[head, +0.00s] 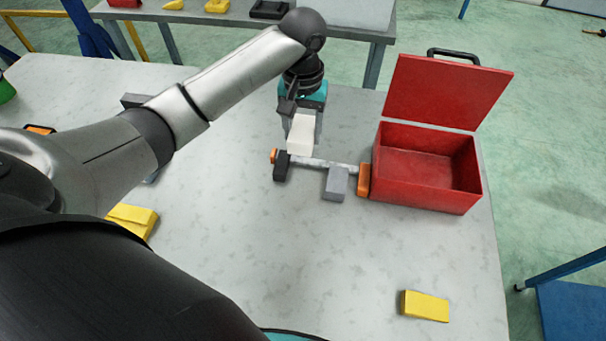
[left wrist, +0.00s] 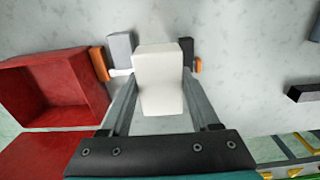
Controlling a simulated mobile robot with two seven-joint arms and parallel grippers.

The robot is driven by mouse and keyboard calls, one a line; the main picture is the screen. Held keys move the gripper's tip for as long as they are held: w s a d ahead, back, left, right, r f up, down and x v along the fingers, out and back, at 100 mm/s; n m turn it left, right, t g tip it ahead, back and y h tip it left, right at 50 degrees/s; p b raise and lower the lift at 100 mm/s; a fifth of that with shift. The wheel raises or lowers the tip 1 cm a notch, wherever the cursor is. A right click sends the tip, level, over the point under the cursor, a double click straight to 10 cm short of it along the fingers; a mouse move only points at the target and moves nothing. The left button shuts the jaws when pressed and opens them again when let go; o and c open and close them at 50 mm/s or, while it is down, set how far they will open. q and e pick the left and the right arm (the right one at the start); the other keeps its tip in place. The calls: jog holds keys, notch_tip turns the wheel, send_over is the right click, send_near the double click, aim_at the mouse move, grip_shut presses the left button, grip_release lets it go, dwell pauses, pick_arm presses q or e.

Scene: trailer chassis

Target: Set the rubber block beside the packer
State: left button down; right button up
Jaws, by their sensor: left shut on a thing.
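My left gripper (head: 302,122) is shut on a white block (head: 300,136), apparently the rubber block. It points down over the far middle of the grey table. In the left wrist view the white block (left wrist: 160,78) sits between the two fingers of the gripper (left wrist: 160,100). The block is next to a bar clamp (head: 318,163) with orange ends and covers part of its bar in the left wrist view; I cannot tell whether they touch. No thing is clearly the packer; a plain yellow block (head: 425,306) lies at the near right. My right gripper is not in view.
An open red toolbox (head: 425,196) stands right of the clamp, its lid up. A yellow stepped piece (head: 134,219) lies at the left, partly behind my arm. The table (head: 300,250) is clear in the near middle. Another bench stands behind.

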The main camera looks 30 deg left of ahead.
pick_arm(q)
jog(key=b, duration=0.2)
send_over(303, 182)
notch_tip(303, 182, down, 12)
jog(key=shift+r, duration=0.15)
jog(key=shift+f, duration=1.95)
jog(key=shift+f, duration=0.1)
jog(key=shift+c, duration=2)
grip_release()
notch_tip(303, 182, up, 12)
jog(key=shift+r+p, duration=0.15)
jog(key=shift+p, duration=0.75)
